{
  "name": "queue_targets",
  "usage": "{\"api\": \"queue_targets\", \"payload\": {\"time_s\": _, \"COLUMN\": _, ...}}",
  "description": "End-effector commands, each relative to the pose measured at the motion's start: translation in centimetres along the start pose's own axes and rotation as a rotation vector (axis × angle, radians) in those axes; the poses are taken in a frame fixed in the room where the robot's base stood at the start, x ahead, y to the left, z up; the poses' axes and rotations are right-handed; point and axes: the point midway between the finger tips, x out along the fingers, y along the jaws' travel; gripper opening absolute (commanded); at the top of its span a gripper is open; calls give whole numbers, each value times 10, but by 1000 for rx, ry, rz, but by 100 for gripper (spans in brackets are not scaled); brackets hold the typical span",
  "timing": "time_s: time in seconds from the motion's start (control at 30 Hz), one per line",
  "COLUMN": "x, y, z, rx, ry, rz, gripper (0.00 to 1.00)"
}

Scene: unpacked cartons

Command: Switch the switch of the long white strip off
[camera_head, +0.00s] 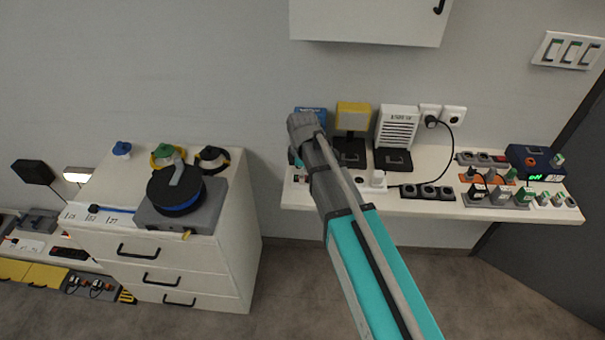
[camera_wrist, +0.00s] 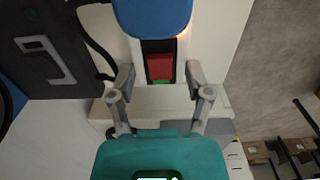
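The white strip (camera_wrist: 187,52) runs up the middle of the wrist view. Its red rocker switch (camera_wrist: 160,68) sits in a black frame, with a thin green edge at its lower side. A blue plug-like body (camera_wrist: 152,16) covers the strip just above the switch, with an orange glow at its edge. My gripper (camera_wrist: 160,76) is open and empty, its fingertips on either side of the switch. I cannot tell whether they touch the strip.
A dark box with a metal handle (camera_wrist: 45,60) and a black cable (camera_wrist: 97,45) lie left of the strip in the wrist view. In the head view a black socket strip (camera_head: 427,191) and several plugs stand further right on the white shelf (camera_head: 400,207). A drawer cabinet (camera_head: 175,262) stands left.

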Motion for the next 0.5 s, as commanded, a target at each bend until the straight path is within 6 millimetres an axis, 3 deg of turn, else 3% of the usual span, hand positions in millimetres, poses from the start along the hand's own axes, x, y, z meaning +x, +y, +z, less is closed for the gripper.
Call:
{"api": "queue_targets", "payload": {"time_s": 0.07, "x": 0, "y": 0, "z": 0, "rx": 0, "ry": 0, "rz": 0, "gripper": 45}}
{"api": "queue_targets", "payload": {"time_s": 0.3, "x": 0, "y": 0, "z": 0, "rx": 0, "ry": 0, "rz": 0, "gripper": 1}}
{"api": "queue_targets", "payload": {"time_s": 0.5, "x": 0, "y": 0, "z": 0, "rx": 0, "ry": 3, "rz": 0, "gripper": 0}}
